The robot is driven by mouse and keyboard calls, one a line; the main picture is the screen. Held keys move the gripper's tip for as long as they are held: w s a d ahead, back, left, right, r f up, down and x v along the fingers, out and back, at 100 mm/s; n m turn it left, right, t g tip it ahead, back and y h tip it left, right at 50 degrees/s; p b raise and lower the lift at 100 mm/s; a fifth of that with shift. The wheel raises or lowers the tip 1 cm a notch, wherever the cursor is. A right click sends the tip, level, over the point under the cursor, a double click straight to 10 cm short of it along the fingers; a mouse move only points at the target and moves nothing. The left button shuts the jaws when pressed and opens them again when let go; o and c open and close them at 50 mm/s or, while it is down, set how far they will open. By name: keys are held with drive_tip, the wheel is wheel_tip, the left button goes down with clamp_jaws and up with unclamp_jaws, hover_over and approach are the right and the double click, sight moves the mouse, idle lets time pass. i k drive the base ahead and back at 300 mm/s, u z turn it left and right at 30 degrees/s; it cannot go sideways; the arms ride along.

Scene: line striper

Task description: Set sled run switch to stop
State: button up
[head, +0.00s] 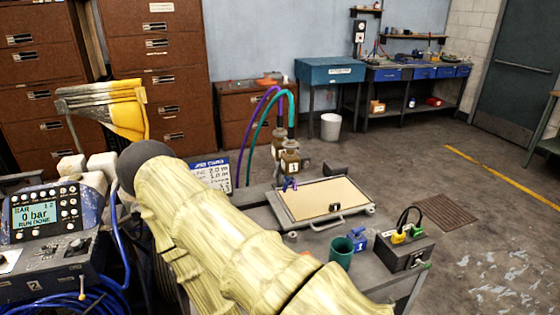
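My arm, in a cream ribbed sleeve, crosses the head view from the lower right to a dark rounded joint at the left. I cannot make out my gripper or its fingers. A control console (45,215) stands at the lower left beside my arm. Its screen reads "0 bar" and "RUN DONE", with several knobs around it. A small toggle-like control (76,244) shows on the lower panel. A yellow-tipped lever (82,285) is near the front. I cannot tell which control is the sled run switch or read its position.
A framed tan panel (318,197) lies on the grey bench, with a green cup (341,252) and a grey box (404,252) with plugs at right. A job card (210,172) stands behind my arm. Blue hoses (122,240) run beside the console.

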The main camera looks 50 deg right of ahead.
sight(428, 266)
drive_tip(key=z, duration=2.65)
